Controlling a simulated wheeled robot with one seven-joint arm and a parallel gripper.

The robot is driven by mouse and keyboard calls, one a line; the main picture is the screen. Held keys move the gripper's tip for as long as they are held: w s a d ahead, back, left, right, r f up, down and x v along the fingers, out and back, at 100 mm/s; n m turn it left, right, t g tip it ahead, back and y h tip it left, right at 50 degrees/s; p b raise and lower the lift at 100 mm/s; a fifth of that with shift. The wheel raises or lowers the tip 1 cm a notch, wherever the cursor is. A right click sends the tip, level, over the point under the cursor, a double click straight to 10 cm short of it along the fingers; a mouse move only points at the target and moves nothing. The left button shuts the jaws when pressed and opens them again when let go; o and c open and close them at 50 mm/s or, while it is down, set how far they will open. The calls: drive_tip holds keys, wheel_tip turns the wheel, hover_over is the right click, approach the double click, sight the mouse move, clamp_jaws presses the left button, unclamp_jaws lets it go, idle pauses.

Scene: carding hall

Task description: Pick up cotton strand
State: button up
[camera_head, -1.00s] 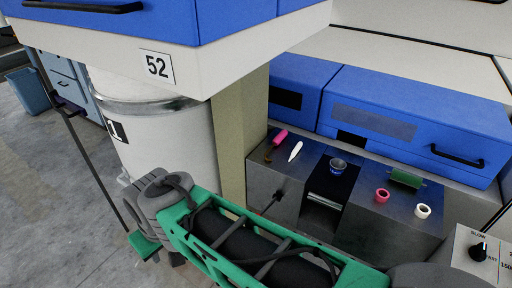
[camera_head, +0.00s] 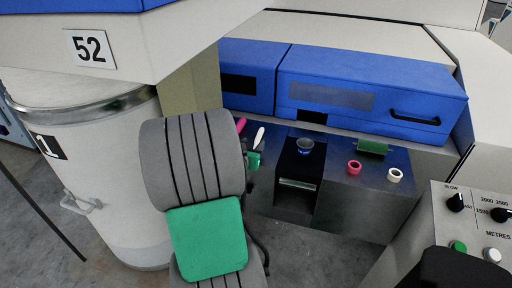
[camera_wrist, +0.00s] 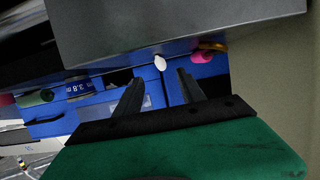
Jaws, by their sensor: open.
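The white cotton strand (camera_head: 259,137) lies on the left part of the dark metal bench top. In the wrist view the strand (camera_wrist: 160,62) shows as a small white shape at the edge of the grey metal. My gripper (camera_wrist: 158,84) is open and empty, its two dark fingers apart. The strand appears between and beyond the fingertips, not touching them. In the head view my grey and green arm reaches up to the bench's left side, and the fingertips cannot be made out there.
A pink-handled tool (camera_head: 240,125) lies close left of the strand. Blue covers (camera_head: 350,85) stand behind. A white drum (camera_head: 100,190) is at left.

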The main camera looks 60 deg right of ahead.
sight(257, 138)
drive_tip(key=p+x, duration=0.1)
drive_tip(key=x, duration=0.6)
drive_tip(key=shift+w+a, duration=0.1)
drive_tip(key=shift+a, duration=0.05)
clamp_jaws()
